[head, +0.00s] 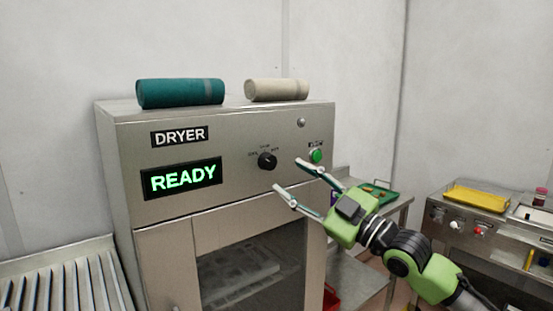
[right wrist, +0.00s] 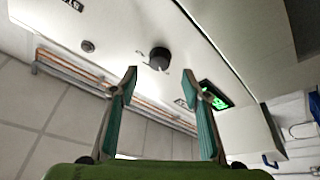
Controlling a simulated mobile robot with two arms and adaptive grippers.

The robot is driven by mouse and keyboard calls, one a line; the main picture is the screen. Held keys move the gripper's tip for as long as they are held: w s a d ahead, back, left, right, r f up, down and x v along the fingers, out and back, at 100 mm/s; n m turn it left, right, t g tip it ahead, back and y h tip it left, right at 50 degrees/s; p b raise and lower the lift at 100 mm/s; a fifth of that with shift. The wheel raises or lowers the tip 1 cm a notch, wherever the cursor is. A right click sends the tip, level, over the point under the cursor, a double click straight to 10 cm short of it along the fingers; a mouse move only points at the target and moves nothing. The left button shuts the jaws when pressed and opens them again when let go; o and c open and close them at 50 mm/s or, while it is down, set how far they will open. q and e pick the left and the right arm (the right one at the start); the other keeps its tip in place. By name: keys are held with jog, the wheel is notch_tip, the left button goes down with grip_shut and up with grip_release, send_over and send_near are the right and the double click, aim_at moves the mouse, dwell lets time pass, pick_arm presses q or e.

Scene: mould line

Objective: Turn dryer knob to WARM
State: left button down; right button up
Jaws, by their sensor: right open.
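The dryer (head: 225,205) is a steel cabinet with a "DRYER" label and a lit green "READY" display (head: 182,178). Its black round knob (head: 267,161) sits on the front panel, with small markings around it too small to read surely. My right gripper (head: 287,177) is open and empty, its fingers pointing at the panel just right of and below the knob. In the right wrist view the knob (right wrist: 159,58) shows ahead, between and beyond the two open fingertips (right wrist: 160,72), apart from them. My left gripper is not in view.
A green button (head: 316,156) sits right of the knob. Two rolled cloths, teal (head: 180,93) and beige (head: 277,89), lie on the dryer. A roller conveyor (head: 65,280) stands at left. A side table with a green tray (head: 378,193) and a bench with a yellow tray (head: 475,198) stand at right.

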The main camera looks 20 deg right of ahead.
aim_at(272, 165)
jog(key=p+x, duration=0.1)
jog(key=x, duration=0.3)
jog(key=shift+w+a+r, duration=0.1)
jog(key=shift+w+r, duration=0.1)
jog(key=shift+w+a+p, duration=0.35)
jog(key=shift+w+p, duration=0.05)
jog(key=shift+w, duration=0.1)
jog(key=c, duration=1.1)
